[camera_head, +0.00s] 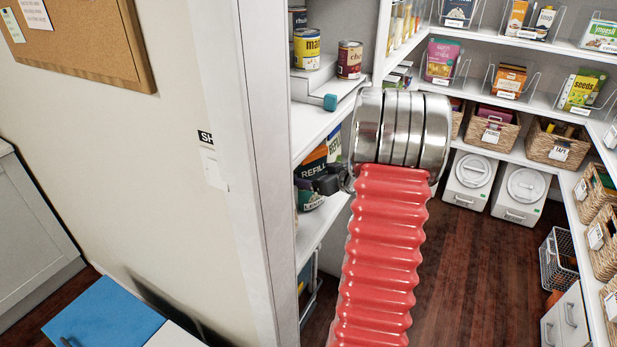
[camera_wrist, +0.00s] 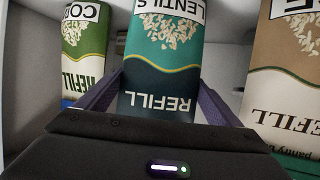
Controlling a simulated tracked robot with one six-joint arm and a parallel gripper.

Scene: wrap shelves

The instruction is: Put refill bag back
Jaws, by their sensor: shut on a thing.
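A teal refill bag (camera_wrist: 160,60) labelled lentils appears upside down in the wrist view, between the two fingers of my gripper (camera_wrist: 161,86). The fingers are shut on its sides. In the head view my gripper (camera_head: 328,184) reaches into the shelf at the left of the pantry opening. The lentils bag (camera_head: 310,197) shows there partly, low beside my gripper. Its underside is hidden, so I cannot tell whether it touches the shelf.
A green-and-white refill bag (camera_wrist: 84,45) stands left of the held bag, and a brown one (camera_wrist: 285,75) stands close on the right. In the head view, a shelf above (camera_head: 312,122) holds cans and a small teal block (camera_head: 330,102). The white door frame (camera_head: 262,170) is close on the left.

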